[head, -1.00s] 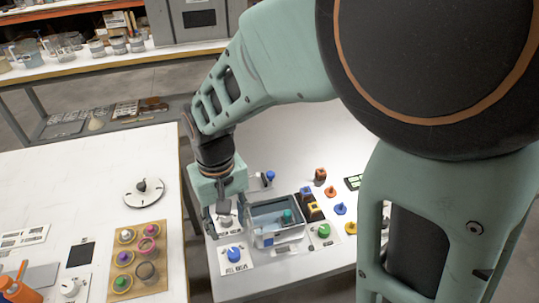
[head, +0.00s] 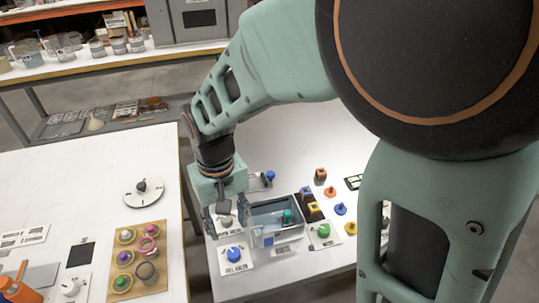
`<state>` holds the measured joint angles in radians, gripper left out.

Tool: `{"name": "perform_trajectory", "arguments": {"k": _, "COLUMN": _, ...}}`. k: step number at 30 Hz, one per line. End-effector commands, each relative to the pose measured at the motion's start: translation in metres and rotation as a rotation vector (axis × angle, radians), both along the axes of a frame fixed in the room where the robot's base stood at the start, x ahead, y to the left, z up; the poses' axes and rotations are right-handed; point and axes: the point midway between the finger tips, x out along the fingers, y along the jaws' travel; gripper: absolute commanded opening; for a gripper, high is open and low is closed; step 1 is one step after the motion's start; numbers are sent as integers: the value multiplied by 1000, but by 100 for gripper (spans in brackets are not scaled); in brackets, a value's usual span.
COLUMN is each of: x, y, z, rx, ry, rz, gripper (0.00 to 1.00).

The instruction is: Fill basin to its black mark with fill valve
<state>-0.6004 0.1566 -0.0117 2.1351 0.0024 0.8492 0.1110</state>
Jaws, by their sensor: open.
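The basin (head: 255,232) is a clear-walled grey box on the white table, with pale bluish water and a teal-green piece inside. Its black mark is too small to make out. A blue knob (head: 234,254) sits on a white labelled plate in front of the basin's left corner; the label looks like it reads "fill valve", but it is blurred. My gripper (head: 226,217) points down just left of the basin, open, with its fingers around or just above a grey knob (head: 227,221) on another labelled plate. Contact with that knob cannot be told.
A green knob (head: 323,231) on a plate stands right of the basin. Orange and blue pieces (head: 340,208) and small blocks (head: 320,175) lie beyond it. A blue-topped item (head: 269,176) stands behind the gripper.

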Motion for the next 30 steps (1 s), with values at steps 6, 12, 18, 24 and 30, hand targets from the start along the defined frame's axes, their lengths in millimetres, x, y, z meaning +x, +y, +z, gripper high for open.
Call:
{"name": "perform_trajectory", "arguments": {"k": 6, "x": 0, "y": 0, "z": 0, "rx": 0, "ry": 0, "rz": 0, "gripper": 42}}
{"name": "perform_trajectory", "arguments": {"k": 12, "x": 0, "y": 0, "z": -1, "rx": 0, "ry": 0, "rz": -18, "gripper": 42}}
{"name": "perform_trajectory", "arguments": {"k": 18, "x": -1, "y": 0, "z": -8, "rx": 0, "ry": 0, "rz": -253, "gripper": 42}}
{"name": "perform_trajectory", "arguments": {"k": 24, "x": -2, "y": 0, "z": -13, "rx": 1, "ry": -1, "rz": -584, "gripper": 42}}
{"name": "perform_trajectory", "arguments": {"k": 30, "x": -2, "y": 0, "z": -15, "rx": 0, "ry": 0, "rz": -766, "gripper": 42}}
